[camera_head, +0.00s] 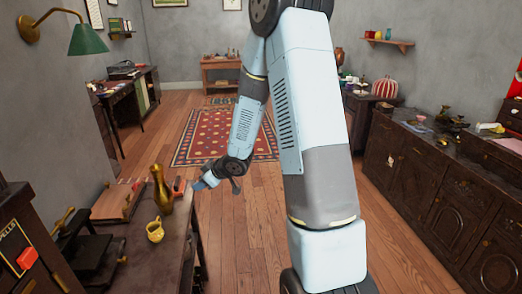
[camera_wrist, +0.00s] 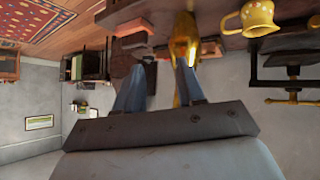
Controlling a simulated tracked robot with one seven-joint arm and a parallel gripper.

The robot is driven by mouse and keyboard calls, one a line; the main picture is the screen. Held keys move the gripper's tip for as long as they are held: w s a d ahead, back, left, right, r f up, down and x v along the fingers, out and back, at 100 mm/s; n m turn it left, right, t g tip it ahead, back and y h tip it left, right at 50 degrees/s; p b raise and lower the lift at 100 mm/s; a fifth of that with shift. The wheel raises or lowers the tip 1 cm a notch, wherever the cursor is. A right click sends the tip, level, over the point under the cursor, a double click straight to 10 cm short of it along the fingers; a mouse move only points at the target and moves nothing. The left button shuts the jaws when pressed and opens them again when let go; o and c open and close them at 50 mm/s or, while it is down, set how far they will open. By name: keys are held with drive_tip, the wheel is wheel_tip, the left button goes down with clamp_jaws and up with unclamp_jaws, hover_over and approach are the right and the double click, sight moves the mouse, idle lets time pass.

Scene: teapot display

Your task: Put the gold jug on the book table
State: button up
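A small gold-yellow jug (camera_head: 155,231) with a handle stands on the dark wooden table (camera_head: 150,260) at the lower left. It also shows at the upper right of the wrist view (camera_wrist: 257,17), which is upside down. A tall gold vase-like vessel (camera_head: 163,190) stands just behind it. My gripper (camera_head: 199,186) is at the right edge of this table, to the right of the tall vessel. In the wrist view the fingers (camera_wrist: 157,85) are spread and nothing is visible held between them. The right finger partly overlaps the tall vessel (camera_wrist: 187,42). Which table is the book table is unclear.
A dark press-like device (camera_head: 88,245) and a reddish-brown box (camera_head: 117,200) share the near table. A desk (camera_head: 118,92) stands at the far left, a small wooden table (camera_head: 220,72) at the back. A cluttered cabinet (camera_head: 440,180) lines the right. The floor around the rug (camera_head: 220,135) is open.

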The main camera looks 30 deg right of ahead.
drive_tip(key=s+d+r+m+h, duration=0.3)
drive_tip(key=s+d+r+h, duration=0.15)
drive_tip(key=r, duration=0.55)
drive_tip(key=s+d+r+m+h, duration=0.2)
drive_tip(key=s+d+r+h, duration=0.15)
drive_tip(key=s+r, duration=0.4)
drive_tip(key=s+r+m+g+y, duration=0.1)
drive_tip(key=s+r, duration=0.3)
drive_tip(key=s, duration=0.6)
drive_tip(key=s+a+r+m+g+y, duration=0.1)
drive_tip(key=s+r+m, duration=0.2)
drive_tip(key=s, duration=0.8)
wheel_tip(320, 180, up, 2)
drive_tip(key=shift+s+a+r+m, duration=0.25)
drive_tip(key=shift+s+a+m, duration=0.05)
drive_tip(key=shift+m, duration=0.1)
